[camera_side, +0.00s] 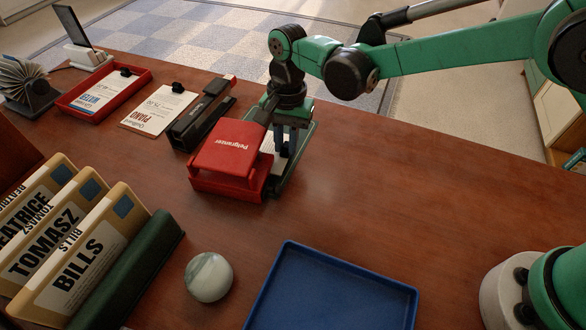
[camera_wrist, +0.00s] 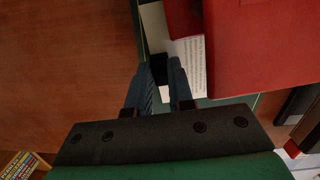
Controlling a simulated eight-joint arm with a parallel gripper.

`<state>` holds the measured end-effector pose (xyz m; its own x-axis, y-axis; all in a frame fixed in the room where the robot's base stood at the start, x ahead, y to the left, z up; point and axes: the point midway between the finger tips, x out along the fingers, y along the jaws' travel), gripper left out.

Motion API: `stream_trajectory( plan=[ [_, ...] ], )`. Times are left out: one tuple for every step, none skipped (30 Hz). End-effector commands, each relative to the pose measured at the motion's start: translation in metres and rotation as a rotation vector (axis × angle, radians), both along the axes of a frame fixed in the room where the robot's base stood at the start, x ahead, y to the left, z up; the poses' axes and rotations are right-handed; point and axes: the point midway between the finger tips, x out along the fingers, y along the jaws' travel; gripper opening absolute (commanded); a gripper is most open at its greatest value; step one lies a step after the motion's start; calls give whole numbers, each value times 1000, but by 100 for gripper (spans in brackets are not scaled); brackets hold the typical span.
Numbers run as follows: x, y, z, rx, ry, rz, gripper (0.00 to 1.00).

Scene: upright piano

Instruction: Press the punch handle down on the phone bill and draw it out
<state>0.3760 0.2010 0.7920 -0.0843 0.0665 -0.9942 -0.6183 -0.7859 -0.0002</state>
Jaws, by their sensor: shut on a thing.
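The red hole punch (camera_side: 232,150) stands on the desk, its broad handle over its base; whether the handle is pressed fully down is unclear. It fills the upper right of the wrist view (camera_wrist: 260,45). A white printed sheet, likely the phone bill (camera_wrist: 190,66), runs under the punch's edge. A black clip (camera_wrist: 158,68) sits on the sheet's edge. My gripper (camera_wrist: 161,72) is shut on this clip. In the side view my gripper (camera_side: 282,150) points down just right of the punch, over a green tray (camera_side: 304,150). The sheet's inner end is hidden.
A black stapler (camera_side: 203,118), a clipped sheet (camera_side: 158,108) and a red tray (camera_side: 105,88) lie left of the punch. A folder rack (camera_side: 130,270), a glass ball (camera_side: 209,277) and an empty blue tray (camera_side: 330,292) are in front. The desk to the right is clear.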

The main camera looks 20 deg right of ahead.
Motion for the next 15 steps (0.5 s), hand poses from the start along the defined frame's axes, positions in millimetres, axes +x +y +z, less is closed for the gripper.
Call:
stream_trajectory(
  plan=[
    [0, 0, 1, 1, 1, 0, 0],
    [0, 0, 1, 1, 1, 0, 0],
    [0, 0, 2, 1, 1, 0, 0],
    [0, 0, 3, 1, 1, 0, 0],
    [0, 0, 3, 1, 1, 0, 0],
    [0, 0, 4, 1, 1, 0, 0],
    [0, 0, 4, 1, 1, 0, 0],
    [0, 0, 4, 1, 1, 0, 0],
    [0, 0, 4, 1, 1, 0, 0],
    [0, 0, 4, 1, 1, 0, 0],
    [0, 0, 4, 1, 1, 0, 0],
    [0, 0, 4, 1, 1, 0, 0],
    [0, 0, 4, 1, 1, 0, 0],
    [0, 0, 4, 1, 1, 0, 0],
    [0, 0, 4, 1, 1, 0, 0]
  ],
)
